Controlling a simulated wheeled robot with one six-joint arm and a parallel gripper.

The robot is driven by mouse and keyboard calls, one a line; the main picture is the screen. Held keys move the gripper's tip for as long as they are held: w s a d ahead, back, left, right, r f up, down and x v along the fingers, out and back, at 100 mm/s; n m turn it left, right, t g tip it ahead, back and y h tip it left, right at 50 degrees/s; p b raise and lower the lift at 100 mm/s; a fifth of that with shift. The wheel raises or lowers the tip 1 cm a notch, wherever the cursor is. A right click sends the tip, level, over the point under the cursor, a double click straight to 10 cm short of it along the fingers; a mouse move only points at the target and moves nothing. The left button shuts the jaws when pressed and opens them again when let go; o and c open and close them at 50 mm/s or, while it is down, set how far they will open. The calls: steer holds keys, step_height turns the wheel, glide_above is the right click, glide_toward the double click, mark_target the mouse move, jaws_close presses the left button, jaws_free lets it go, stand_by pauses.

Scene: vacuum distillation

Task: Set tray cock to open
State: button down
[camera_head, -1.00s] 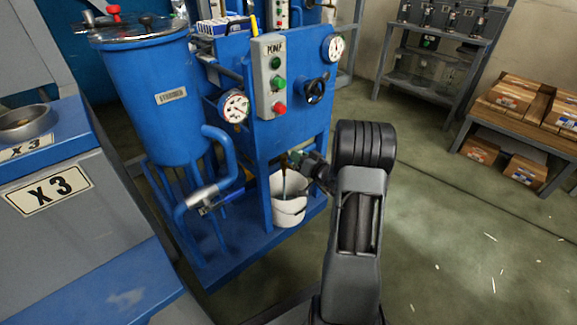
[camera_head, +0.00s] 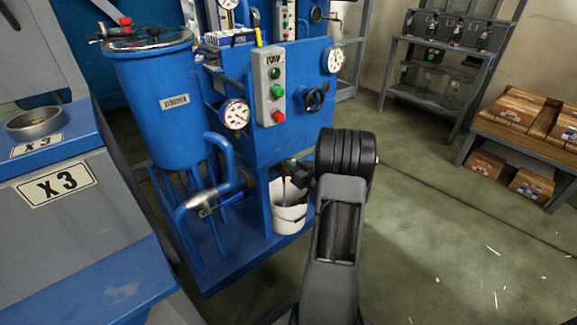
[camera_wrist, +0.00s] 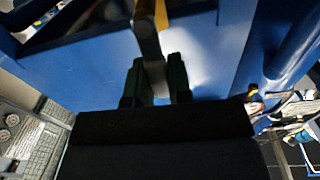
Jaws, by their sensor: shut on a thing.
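My gripper (camera_head: 293,167) reaches in low at the front of the blue machine, just above the white bucket (camera_head: 290,220). In the wrist view its two dark green fingers (camera_wrist: 155,72) are shut on a flat grey-brown lever (camera_wrist: 148,38), which I take to be the tray cock's handle. A yellow-brown part (camera_wrist: 162,14) shows beside the lever's upper end.
The floor (camera_head: 430,230) on the right is clear.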

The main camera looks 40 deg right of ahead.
stand_by(0.3)
steer(key=c, duration=1)
jaws_free()
steer(key=shift+c, duration=0.2)
steer(key=s+p, duration=0.3)
steer(key=s, duration=1.1)
steer(key=shift+w, duration=0.1)
